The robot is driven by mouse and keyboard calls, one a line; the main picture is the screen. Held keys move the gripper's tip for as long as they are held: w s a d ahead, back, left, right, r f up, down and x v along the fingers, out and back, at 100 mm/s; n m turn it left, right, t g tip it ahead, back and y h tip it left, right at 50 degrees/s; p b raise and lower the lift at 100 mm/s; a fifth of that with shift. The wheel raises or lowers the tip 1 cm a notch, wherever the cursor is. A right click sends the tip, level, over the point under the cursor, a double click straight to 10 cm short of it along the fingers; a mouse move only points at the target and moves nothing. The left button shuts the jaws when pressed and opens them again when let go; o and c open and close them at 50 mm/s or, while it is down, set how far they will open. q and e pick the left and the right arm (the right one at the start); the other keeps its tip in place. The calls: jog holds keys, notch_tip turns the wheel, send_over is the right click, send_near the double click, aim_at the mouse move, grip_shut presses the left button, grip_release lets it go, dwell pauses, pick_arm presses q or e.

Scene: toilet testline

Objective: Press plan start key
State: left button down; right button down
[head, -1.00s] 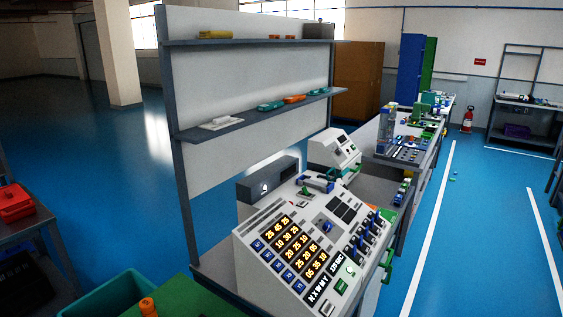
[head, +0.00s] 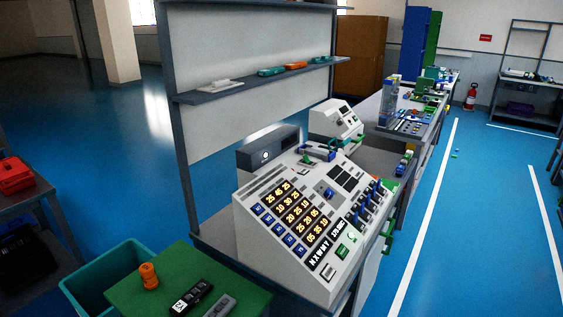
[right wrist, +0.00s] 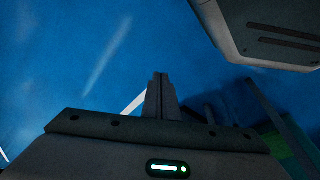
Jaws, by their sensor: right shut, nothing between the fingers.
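The test console (head: 262,250) is a white slanted box on a bench, in the middle of the head view. Its face carries rows of yellow-lit number displays (head: 298,215), a column of blue keys (head: 278,230) and blue levers (head: 368,205). My right gripper (right wrist: 161,82) shows in the right wrist view, fingers together and empty, above blue floor. Neither gripper shows in the head view.
A green table top (head: 190,278) with an orange knob (head: 148,275) and dark handheld devices (head: 192,297) is at the front left, beside a teal bin (head: 92,290). A shelf panel (head: 240,110) stands behind the console. Open blue floor (head: 480,220) lies at right.

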jog(key=s+a+f+n+g, duration=0.1)
jog(key=s+f, duration=0.1)
jog(key=s, duration=0.7)
jog(key=s+f+n+g+b, duration=0.1)
jog(key=s+f+n, duration=0.1)
jog(key=s, duration=0.8)
jog(key=shift+a+f, duration=0.4)
jog(key=shift+f, duration=0.15)
jog(key=shift+w, duration=0.1)
